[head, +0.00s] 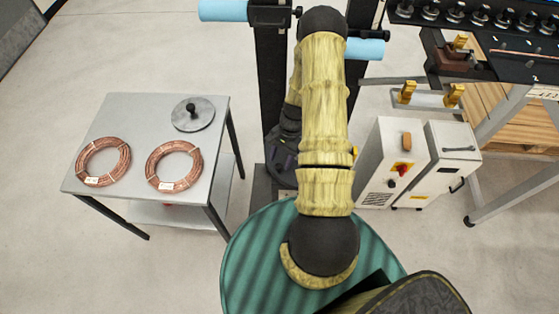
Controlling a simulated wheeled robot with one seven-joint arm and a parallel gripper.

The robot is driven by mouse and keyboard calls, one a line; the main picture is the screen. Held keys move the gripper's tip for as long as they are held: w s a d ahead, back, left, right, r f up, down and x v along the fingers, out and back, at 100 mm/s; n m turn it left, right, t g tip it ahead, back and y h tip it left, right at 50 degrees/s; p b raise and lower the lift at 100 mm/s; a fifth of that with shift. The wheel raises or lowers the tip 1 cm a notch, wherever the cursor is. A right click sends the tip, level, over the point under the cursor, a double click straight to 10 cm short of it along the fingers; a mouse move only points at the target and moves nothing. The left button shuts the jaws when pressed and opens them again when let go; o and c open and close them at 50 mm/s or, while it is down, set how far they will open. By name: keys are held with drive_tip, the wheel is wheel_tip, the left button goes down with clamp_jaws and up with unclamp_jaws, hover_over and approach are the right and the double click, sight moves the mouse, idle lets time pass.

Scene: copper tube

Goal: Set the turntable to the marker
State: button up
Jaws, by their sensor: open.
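A round grey disc (193,114) with a black knob standing near its middle lies flat at the back right of a metal table; it looks like the turntable. I cannot make out a marker on it or beside it. My gripper (283,158) is the dark end of my arm, low beside the black upright and partly hidden behind my upper arm. It is open, though its fingers are hard to make out. It is right of the table, apart from the disc, and I see nothing held in it.
Two copper coils (103,161) (174,166) with white tags lie along the front of the metal table (140,118). A black upright (271,75) with blue rollers (223,10) stands behind my arm. White cabinets (395,165) stand right. Floor left of the table is clear.

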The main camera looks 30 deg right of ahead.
drive_tip(key=shift+x, duration=1.15)
clamp_jaws()
drive_tip(key=shift+s, duration=0.1)
